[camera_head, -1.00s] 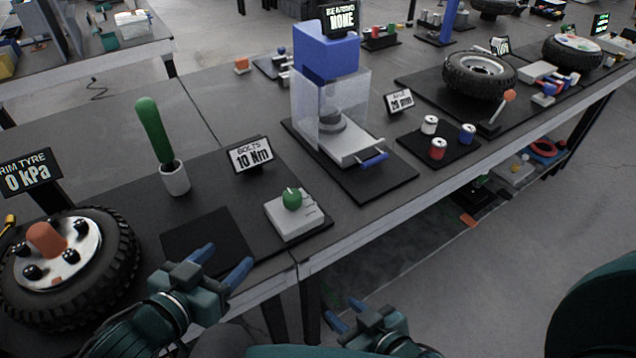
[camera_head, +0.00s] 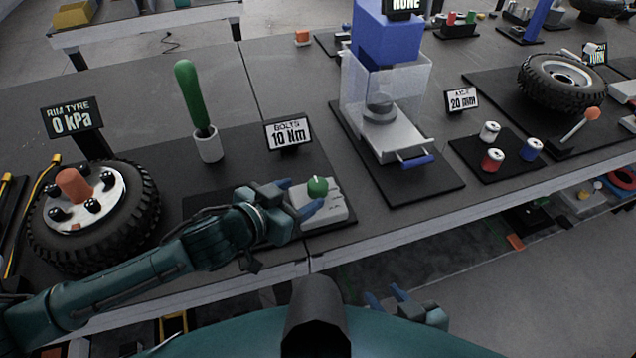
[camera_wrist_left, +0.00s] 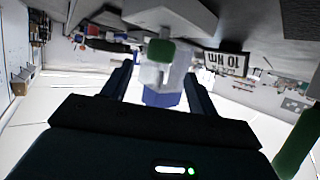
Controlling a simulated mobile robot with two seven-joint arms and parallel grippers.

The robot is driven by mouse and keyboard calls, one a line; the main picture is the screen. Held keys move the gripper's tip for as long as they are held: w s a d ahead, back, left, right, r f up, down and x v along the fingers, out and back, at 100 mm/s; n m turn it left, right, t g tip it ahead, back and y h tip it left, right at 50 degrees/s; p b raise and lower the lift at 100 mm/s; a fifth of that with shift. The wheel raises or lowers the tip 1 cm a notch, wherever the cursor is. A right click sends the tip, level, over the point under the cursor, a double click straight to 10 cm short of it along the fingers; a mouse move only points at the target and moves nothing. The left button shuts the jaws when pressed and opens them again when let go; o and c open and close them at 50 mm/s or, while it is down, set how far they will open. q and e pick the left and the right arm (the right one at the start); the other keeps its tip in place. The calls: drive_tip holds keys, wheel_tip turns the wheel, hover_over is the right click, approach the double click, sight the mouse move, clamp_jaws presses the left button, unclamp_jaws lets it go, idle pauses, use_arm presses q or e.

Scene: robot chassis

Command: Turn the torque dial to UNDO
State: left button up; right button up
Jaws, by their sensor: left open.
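The torque dial is a green round knob (camera_head: 317,186) on a small light-grey box (camera_head: 327,208) near the table's front edge. Behind it a sign (camera_head: 288,133) reads "BOLTS 10 Nm". My left gripper (camera_head: 297,197) is open just left of the dial, its blue fingertips close to the box. In the left wrist view, which is upside down, the green knob (camera_wrist_left: 160,50) shows ahead, between the lines of the two fingers; I cannot tell whether they touch it. My right gripper (camera_head: 385,298) hangs low in front of the table, fingers apart and empty.
A green-handled tool (camera_head: 190,92) stands in a white cup (camera_head: 208,145) behind my left arm. A tyre with rim (camera_head: 95,215) is at the left. A press with a clear guard (camera_head: 385,95) stands right of the dial. Several cans (camera_head: 493,160) sit further right.

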sight(313, 188)
use_arm(q)
drive_tip(key=x, duration=0.6)
drive_tip(key=shift+w+d+f, duration=0.15)
drive_tip(key=shift+w+d, duration=0.05)
drive_tip(key=shift+d, duration=0.05)
use_arm(e)
drive_tip(key=shift+w+d+f, duration=0.1)
drive_tip(key=shift+d+f, duration=0.05)
drive_tip(key=shift+d, duration=0.1)
